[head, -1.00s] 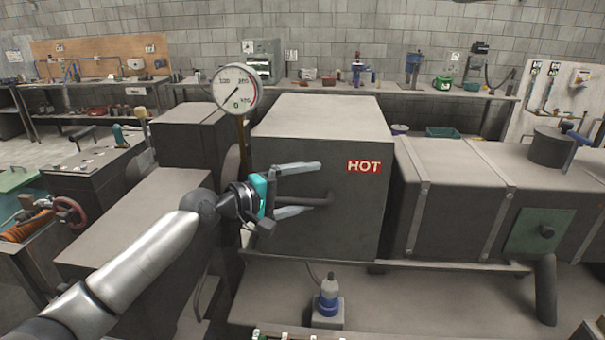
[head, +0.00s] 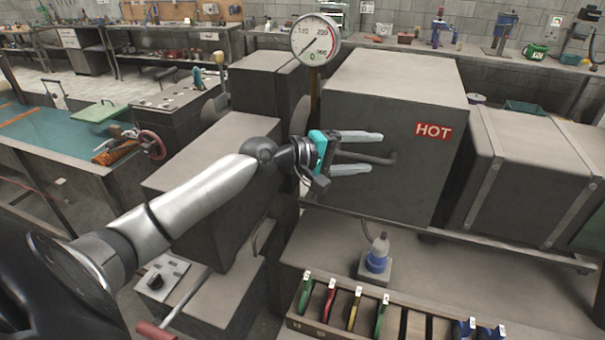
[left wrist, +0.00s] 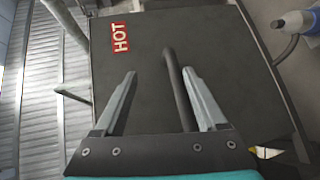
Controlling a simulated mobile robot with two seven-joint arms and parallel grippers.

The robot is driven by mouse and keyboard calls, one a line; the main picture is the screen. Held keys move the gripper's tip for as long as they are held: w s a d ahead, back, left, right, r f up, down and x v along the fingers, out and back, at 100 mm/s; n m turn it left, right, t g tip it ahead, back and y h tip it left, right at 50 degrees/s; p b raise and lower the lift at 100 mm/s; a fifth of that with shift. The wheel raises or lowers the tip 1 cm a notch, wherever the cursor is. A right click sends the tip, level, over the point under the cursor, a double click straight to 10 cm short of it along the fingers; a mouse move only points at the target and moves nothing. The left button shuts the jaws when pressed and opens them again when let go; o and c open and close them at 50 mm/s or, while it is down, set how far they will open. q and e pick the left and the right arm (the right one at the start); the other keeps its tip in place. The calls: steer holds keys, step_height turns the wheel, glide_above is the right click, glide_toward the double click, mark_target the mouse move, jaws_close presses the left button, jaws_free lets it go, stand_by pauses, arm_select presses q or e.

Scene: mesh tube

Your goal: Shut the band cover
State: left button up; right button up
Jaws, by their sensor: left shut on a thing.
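A large dark grey box (head: 395,85) with a red HOT label (head: 433,130) stands right of centre in the head view. Which panel is the band cover I cannot tell for certain. A dark bent bar handle (head: 384,160) juts from the box's front. In the left wrist view, the handle (left wrist: 178,85) runs between the fingers of my left gripper (left wrist: 160,73), close to the right finger. My right gripper is not in view.
A round dial gauge (head: 316,40) stands at the box's left rear. A tool tray (head: 340,324) with coloured handles lies at the bottom. Grey blocks (head: 215,155) flank my left arm.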

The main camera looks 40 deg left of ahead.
arm_select(q)
steer(key=s+a+f+b, duration=0.1)
steer(key=s+a+b, duration=0.2)
steer(key=s+a, duration=0.4)
steer(key=s, duration=0.6)
steer(key=shift+s+f, duration=0.15)
steer(key=shift+s, duration=0.05)
stand_by(0.8)
stand_by(0.5)
stand_by(0.4)
